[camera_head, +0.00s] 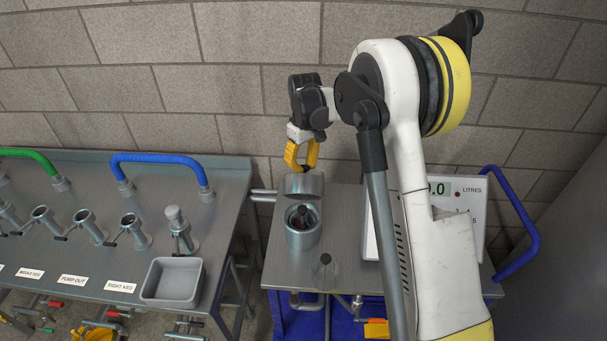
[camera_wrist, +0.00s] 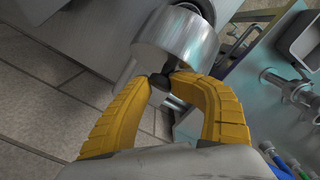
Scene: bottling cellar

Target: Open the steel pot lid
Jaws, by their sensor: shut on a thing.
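The steel pot (camera_head: 303,242) stands on the steel table right of the bench, its top open, with a dark object inside it. The steel lid (camera_head: 304,187) is raised and tilted just above and behind the pot's opening. My gripper (camera_head: 300,168) is at the lid's upper side, and its yellow fingers (camera_wrist: 163,80) are shut on the lid's small black knob (camera_wrist: 158,81). The lid (camera_wrist: 178,42) fills the upper middle of the wrist view. The head view hides the knob.
A scale display (camera_head: 455,190) stands on the steel table (camera_head: 275,262), partly behind my arm. A small clear item (camera_head: 324,270) sits in front of the pot. The left bench carries taps, a blue handle (camera_head: 160,158) and a grey tray (camera_head: 171,282). A brick wall stands behind.

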